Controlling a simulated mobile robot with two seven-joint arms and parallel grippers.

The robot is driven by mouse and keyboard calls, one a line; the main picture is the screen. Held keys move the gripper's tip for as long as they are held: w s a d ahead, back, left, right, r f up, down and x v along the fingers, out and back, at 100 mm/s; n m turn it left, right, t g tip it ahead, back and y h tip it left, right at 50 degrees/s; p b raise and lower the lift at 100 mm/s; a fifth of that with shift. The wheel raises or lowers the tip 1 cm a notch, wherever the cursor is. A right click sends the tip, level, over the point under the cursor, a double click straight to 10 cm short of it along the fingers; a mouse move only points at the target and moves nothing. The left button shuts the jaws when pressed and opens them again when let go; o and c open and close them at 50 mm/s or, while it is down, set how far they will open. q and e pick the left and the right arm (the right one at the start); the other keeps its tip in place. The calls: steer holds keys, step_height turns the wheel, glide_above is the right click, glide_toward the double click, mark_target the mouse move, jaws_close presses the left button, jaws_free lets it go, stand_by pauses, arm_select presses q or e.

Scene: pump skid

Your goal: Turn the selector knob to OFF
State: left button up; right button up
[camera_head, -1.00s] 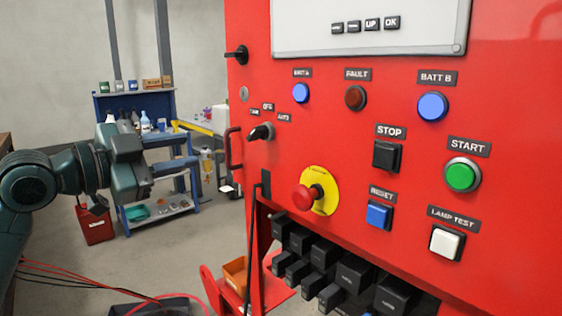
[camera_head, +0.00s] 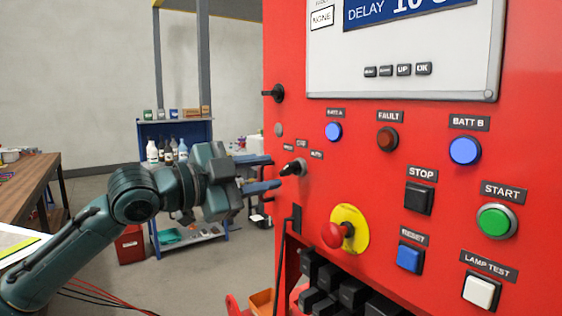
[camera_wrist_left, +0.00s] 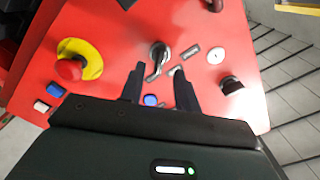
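The selector knob (camera_head: 293,168) is a small black lever knob on the left part of the red panel, with small labels around its top. The OFF label (camera_head: 302,143) is above it, and AUTO (camera_head: 316,154) is to its upper right. I cannot tell surely which label the knob points at. My left gripper (camera_head: 275,173) is open and empty, its fingers pointing at the knob from the left. In the left wrist view the knob (camera_wrist_left: 157,58) lies between and just beyond the fingertips (camera_wrist_left: 158,70). No contact shows. My right gripper is not in view.
A red emergency stop on a yellow plate (camera_head: 350,229) sits below right of the knob. A black rotary handle (camera_head: 275,93) is above left. Lit blue lamps and push buttons fill the panel to the right. A blue shelf (camera_head: 180,130) and wooden table (camera_head: 28,185) stand behind.

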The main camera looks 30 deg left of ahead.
mark_target(284, 170)
arm_select(q)
steer(key=shift+p+x, duration=1.15)
steer(key=shift+x, duration=0.95)
steer(key=shift+c, duration=0.5)
jaws_close()
